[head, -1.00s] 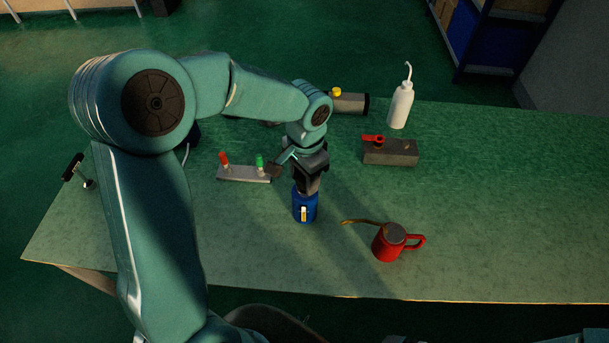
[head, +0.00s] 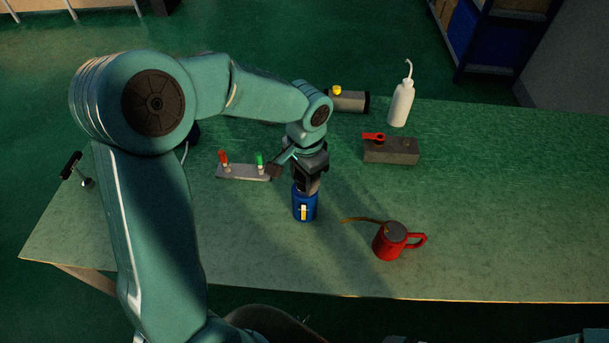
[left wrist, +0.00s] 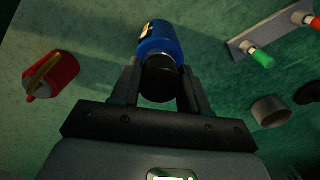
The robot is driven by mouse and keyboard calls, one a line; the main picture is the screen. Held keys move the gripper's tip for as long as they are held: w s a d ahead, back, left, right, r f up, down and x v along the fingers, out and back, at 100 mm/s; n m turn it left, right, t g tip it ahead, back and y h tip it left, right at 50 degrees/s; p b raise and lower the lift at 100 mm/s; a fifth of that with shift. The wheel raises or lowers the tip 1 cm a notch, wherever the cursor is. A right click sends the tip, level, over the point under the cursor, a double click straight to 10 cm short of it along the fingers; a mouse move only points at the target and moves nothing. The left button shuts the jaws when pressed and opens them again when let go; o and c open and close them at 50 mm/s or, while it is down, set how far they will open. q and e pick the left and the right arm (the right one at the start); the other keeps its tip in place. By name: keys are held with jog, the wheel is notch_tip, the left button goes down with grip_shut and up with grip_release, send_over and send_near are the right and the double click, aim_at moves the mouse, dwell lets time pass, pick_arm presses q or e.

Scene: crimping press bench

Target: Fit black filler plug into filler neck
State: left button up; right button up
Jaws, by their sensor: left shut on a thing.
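The black filler plug (left wrist: 160,82) is between the fingers of my left gripper (left wrist: 158,78), which is shut on it. The plug is at the top of a blue container (left wrist: 161,40), in line with it. The container (head: 304,207) stands upright on the bench, below my left gripper (head: 306,186) in the head view, with a pale and yellow mark on its front. The filler neck is hidden behind the plug and fingers, so I cannot tell how deep the plug sits. My right gripper is not in view.
A red oil can (head: 390,242) stands right of the container. A plate with red and green knobs (head: 240,172) lies left. Behind are a grey block with a red lever (head: 390,151), a white bottle (head: 401,104) and a yellow-knobbed cylinder (head: 349,101). The front right bench is clear.

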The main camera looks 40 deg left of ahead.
pick_arm(q)
jog(key=shift+r, duration=0.15)
jog(key=shift+r+p, duration=0.35)
jog(key=shift+f+b, duration=0.2)
jog(key=shift+b, duration=0.1)
dwell(1.4)
jog(key=shift+f+b, duration=0.3)
jog(key=shift+f, duration=0.05)
jog(key=shift+r, duration=0.15)
jog(key=shift+a+r+p, duration=0.1)
jog(key=shift+r+p, duration=0.3)
jog(key=shift+p, duration=0.05)
dwell(1.4)
